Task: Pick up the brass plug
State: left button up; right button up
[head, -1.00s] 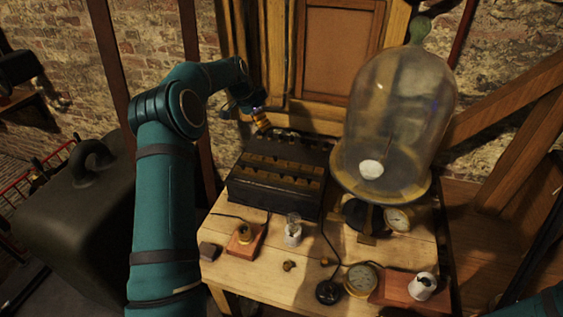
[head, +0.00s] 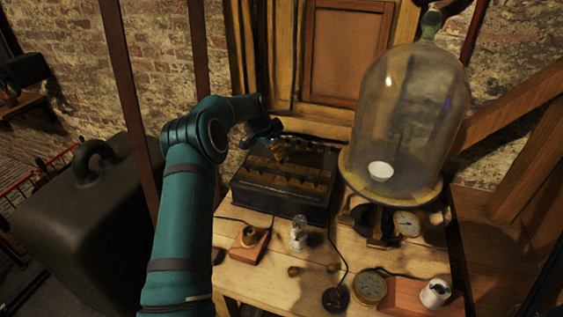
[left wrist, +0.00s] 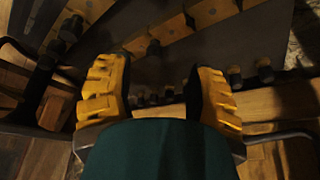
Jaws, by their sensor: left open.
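My left gripper (head: 279,152) is open above the far part of a dark box with brass blocks on top (head: 283,182). In the left wrist view its two yellow fingers (left wrist: 160,88) stand apart with nothing held between them. Below the fingers are the box's dark top, brass blocks (left wrist: 210,12) and several dark knobs or plug heads (left wrist: 265,70). Two small brass-coloured pieces lie on the table front, one at left (head: 293,271) and one at right (head: 332,267); I cannot tell which is the brass plug. My right gripper is out of view.
A large glass bell jar (head: 405,125) stands right of the box. A wooden-based socket (head: 248,245), a small bulb (head: 298,232), a round gauge (head: 369,288) and a white cup-like part (head: 435,293) crowd the wooden table (head: 270,290). A black cable crosses it.

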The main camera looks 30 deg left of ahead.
aim_at(282, 161)
pick_arm(q)
jog(key=x, duration=0.5)
jog(key=shift+s+d+f, duration=0.15)
jog(key=shift+d, duration=0.15)
grip_shut()
